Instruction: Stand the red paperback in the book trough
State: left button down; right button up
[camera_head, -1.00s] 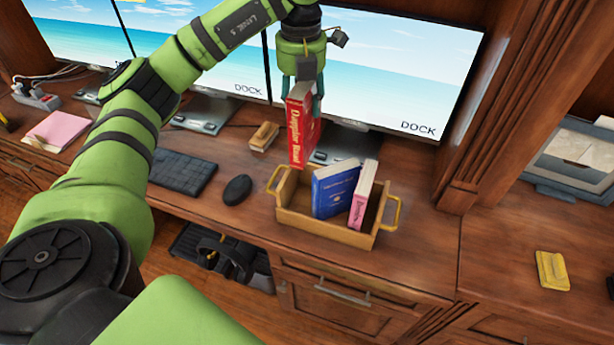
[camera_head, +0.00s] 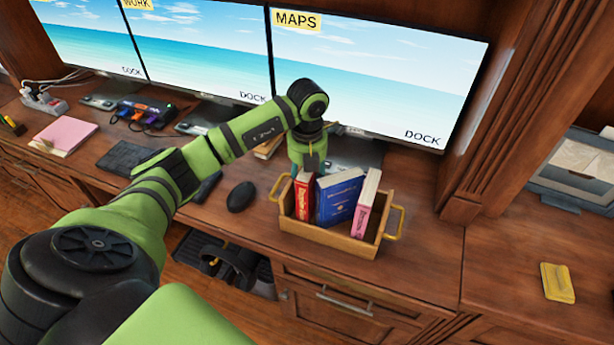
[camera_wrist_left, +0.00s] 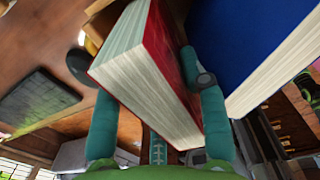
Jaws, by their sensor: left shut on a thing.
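The red paperback (camera_head: 303,197) stands upright in the left part of the wooden book trough (camera_head: 330,237), beside a blue book (camera_head: 340,195). A pink-spined book (camera_head: 364,205) stands at the right, leaning a little. My left gripper (camera_head: 308,166) is at the top back of the red paperback. In the left wrist view my left gripper (camera_wrist_left: 160,115) has its two teal fingers on either side of the red paperback (camera_wrist_left: 165,70), shut on it, with the blue book (camera_wrist_left: 250,45) close beside. The trough floor under the books is hidden. My right gripper is not in view.
The trough has yellow handles (camera_head: 397,222) at its ends. A black mouse (camera_head: 240,196) and a keyboard (camera_head: 130,158) lie to the left. Monitors (camera_head: 375,75) stand behind. The desk right of the trough is clear up to a yellow block (camera_head: 557,282).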

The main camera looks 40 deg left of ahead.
pick_arm(q)
jog(key=shift+f, duration=0.55)
jog(key=c, duration=1)
grip_release()
jog(key=shift+f, duration=0.15)
notch_tip(320, 180, up, 11)
jog(key=shift+r+b, duration=0.15)
jog(key=shift+b, duration=1.05)
jog(key=shift+r, duration=0.55)
